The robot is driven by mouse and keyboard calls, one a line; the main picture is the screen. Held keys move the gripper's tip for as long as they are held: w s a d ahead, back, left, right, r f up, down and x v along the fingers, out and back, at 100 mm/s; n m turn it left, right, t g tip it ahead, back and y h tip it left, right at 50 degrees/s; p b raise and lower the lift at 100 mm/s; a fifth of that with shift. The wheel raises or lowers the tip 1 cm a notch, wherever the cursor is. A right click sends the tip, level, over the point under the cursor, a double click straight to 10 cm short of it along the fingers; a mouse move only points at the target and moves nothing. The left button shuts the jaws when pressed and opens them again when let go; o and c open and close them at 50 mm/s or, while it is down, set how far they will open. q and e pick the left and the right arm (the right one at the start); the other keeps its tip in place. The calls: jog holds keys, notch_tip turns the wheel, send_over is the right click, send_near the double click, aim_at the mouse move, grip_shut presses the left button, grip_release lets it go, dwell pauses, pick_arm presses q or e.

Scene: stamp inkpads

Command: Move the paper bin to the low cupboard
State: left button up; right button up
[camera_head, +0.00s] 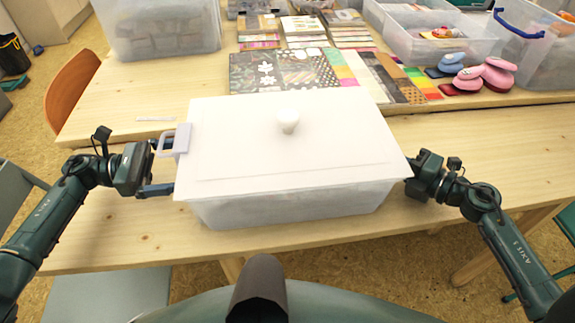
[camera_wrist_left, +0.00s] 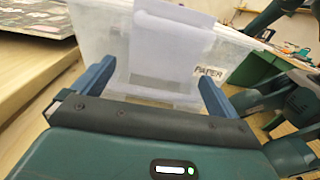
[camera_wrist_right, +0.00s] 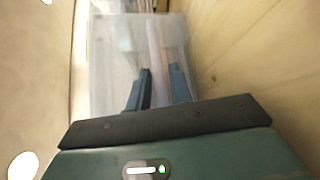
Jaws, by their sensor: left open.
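The paper bin (camera_head: 290,208) is a large translucent box with a flat white lid (camera_head: 245,150) and a white knob. It stands on the near wooden table. In the left wrist view its PAPER label (camera_wrist_left: 208,73) shows beside a white handle (camera_wrist_left: 165,55). My left gripper (camera_head: 165,168) is open at the bin's left end, its fingers on either side of that handle. My right gripper (camera_head: 411,180) is at the bin's right end. In the right wrist view its fingers (camera_wrist_right: 160,85) are close together with a pale strip of the bin between them. The head view hides these fingertips.
Behind the bin lie patterned paper sheets (camera_head: 285,70), pink punches (camera_head: 485,75) and clear boxes (camera_head: 440,40). An orange chair back (camera_head: 70,92) is at the left. The table right of the bin is bare. No low cupboard is clearly identifiable.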

pick_arm(q)
jog(key=shift+d, duration=0.1)
jog(key=shift+c, duration=0.2)
pick_arm(e)
jog(key=shift+a, duration=0.1)
jog(key=shift+c, duration=0.2)
pick_arm(q)
jog(key=c, duration=0.5)
pick_arm(e)
grip_shut()
pick_arm(q)
jog(key=c, duration=1.6)
jog(key=shift+w+r, duration=0.1)
jog(key=shift+r, duration=0.2)
pick_arm(e)
jog(key=shift+w+r, duration=0.15)
jog(key=shift+r, duration=0.15)
